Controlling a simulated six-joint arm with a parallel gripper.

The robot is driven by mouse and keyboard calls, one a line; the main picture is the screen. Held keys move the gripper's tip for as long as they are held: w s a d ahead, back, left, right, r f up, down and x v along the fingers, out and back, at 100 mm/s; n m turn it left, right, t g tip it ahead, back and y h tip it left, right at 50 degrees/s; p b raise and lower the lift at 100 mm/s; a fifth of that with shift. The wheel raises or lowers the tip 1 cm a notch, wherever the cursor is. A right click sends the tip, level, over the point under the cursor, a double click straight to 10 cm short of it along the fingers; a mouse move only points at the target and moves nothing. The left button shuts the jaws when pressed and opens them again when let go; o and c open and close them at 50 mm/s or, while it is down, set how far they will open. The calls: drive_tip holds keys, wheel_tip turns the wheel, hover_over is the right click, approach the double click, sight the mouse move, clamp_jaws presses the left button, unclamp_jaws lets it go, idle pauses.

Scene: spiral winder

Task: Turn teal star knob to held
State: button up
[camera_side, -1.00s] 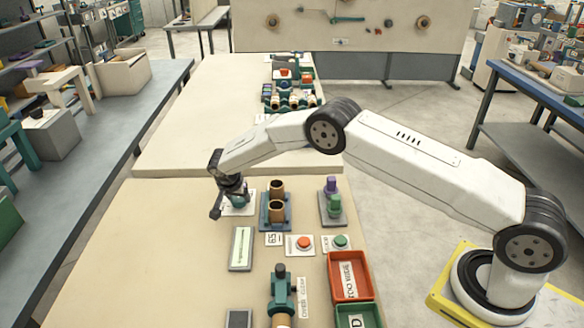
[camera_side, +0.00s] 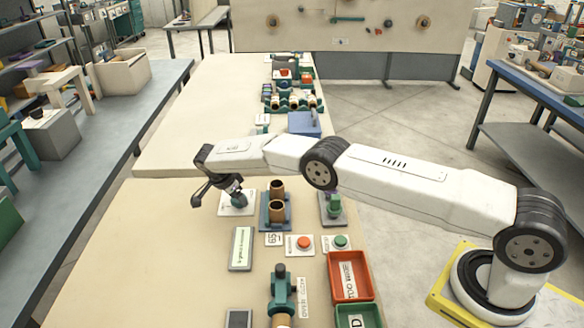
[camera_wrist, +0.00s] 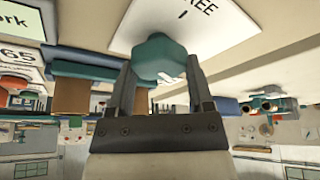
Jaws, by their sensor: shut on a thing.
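The teal star knob (camera_wrist: 160,55) sits on a white plate (camera_wrist: 222,25) with partly hidden lettering ending in "REE" and a short mark. In the side view the plate (camera_side: 248,207) lies left of a blue stand with brown cylinders. My gripper (camera_wrist: 162,68) is shut on the knob, one finger on each side of it. In the side view my gripper (camera_side: 235,192) comes at the knob tilted, from the upper left. The knob's pointer position cannot be made out.
Right of the plate stand the blue stand (camera_side: 264,222) and a green piece on a grey base (camera_side: 333,207). Nearer are a display panel (camera_side: 241,248), red button (camera_side: 304,242), green button (camera_side: 341,241) and red bin (camera_side: 350,284). The bench left of the plate is clear.

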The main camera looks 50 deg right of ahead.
drive_tip(key=shift+m, duration=0.5)
drive_tip(key=o, duration=1.3)
drive_tip(key=shift+c, duration=0.2)
drive_tip(key=v, duration=0.7)
drive_tip(key=shift+a+r, duration=0.2)
drive_tip(key=shift+r, duration=0.2)
drive_tip(key=shift+w+r, duration=0.1)
